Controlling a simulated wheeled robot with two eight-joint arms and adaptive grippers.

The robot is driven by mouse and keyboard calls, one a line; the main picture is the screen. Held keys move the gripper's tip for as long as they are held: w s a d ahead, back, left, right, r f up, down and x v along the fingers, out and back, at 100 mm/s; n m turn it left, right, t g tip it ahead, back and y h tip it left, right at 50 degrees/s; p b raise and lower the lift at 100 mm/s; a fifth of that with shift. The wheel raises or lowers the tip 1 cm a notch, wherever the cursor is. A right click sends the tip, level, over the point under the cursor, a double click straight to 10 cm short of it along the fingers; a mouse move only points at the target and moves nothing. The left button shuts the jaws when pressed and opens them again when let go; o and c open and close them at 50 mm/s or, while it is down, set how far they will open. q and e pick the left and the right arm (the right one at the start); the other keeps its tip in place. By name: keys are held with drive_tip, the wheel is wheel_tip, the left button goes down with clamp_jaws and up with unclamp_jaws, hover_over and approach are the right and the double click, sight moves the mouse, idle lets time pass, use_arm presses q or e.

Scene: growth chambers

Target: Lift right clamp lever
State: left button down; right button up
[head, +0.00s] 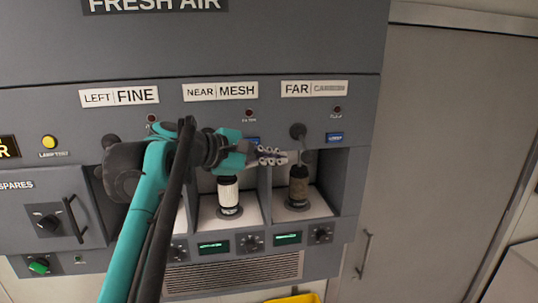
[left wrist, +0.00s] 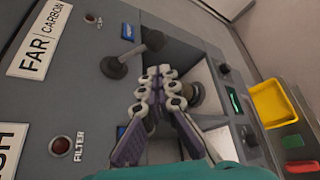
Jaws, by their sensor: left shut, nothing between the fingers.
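The right clamp lever (head: 298,132) is a dark knob with a short bar, under the FAR CARBON label on the grey panel. In the left wrist view the lever (left wrist: 132,54) shows as a bar between two dark round ends, left of and beyond my fingertips. My left gripper (head: 280,156) is shut and empty, just left of and below the lever, in front of the right bay. Its closed fingers (left wrist: 160,88) show no visible contact with the lever. A dark brown cartridge (head: 299,188) stands in the right bay, partly hidden by the fingers in the wrist view. My right gripper is not in view.
A white cartridge (head: 229,196) stands in the middle bay. The left bay is mostly hidden behind my left arm. A yellow bin (left wrist: 272,105) lies below the panel. A closed grey door (head: 440,150) is to the right.

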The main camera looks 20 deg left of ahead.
sight(305, 149)
use_arm(q)
drive_tip(key=p+x, duration=0.1)
drive_tip(key=x, duration=0.4)
drive_tip(key=shift+w+d+f, duration=0.15)
drive_tip(key=shift+w, duration=0.15)
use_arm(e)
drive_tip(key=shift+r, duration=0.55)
use_arm(q)
drive_tip(key=shift+s, duration=0.15)
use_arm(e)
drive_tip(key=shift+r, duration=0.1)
